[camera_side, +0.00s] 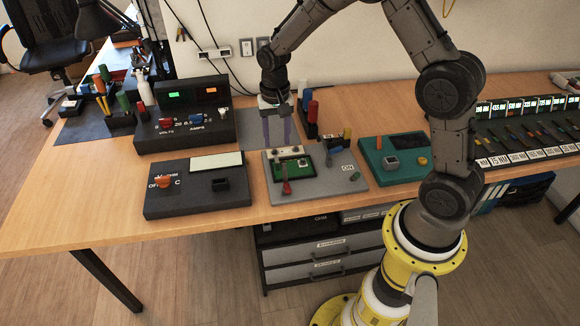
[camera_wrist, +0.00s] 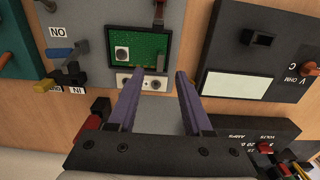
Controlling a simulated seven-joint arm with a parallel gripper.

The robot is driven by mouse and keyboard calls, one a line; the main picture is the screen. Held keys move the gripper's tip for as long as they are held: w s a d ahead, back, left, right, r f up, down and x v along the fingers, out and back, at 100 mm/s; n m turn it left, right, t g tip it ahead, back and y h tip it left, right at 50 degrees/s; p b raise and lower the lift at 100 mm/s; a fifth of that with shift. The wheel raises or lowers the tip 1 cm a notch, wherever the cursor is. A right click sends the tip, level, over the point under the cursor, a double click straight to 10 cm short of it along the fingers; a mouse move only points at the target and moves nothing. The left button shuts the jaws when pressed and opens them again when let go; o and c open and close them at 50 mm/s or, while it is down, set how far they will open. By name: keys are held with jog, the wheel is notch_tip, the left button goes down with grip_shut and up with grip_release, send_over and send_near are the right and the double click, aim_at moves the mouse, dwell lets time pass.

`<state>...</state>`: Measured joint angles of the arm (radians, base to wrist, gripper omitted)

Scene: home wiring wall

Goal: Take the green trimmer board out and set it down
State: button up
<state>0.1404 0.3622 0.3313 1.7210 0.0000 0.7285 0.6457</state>
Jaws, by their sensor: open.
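The green trimmer board (camera_side: 290,184) sits in a dark recess of the grey fixture (camera_side: 325,188). A white strip with two round fittings (camera_wrist: 143,82) lies along the board's near edge in the wrist view. My gripper (camera_side: 277,143) is open and empty, pointing down above the back of the fixture. In the wrist view my gripper (camera_wrist: 158,74) has its purple fingers apart. Finger height above the fixture is hard to tell.
A dark meter box (camera_side: 200,184) stands left and a teal box (camera_side: 393,157) right. A black power supply (camera_side: 185,120) and a red-topped block (camera_side: 309,112) stand behind. Open wooden table (camera_side: 90,205) lies at the left front.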

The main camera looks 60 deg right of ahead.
aim_at(277, 161)
notch_tip(277, 161, down, 8)
jog(key=shift+w+f, duration=0.15)
dwell(0.4)
jog(key=shift+c, duration=0.2)
grip_shut()
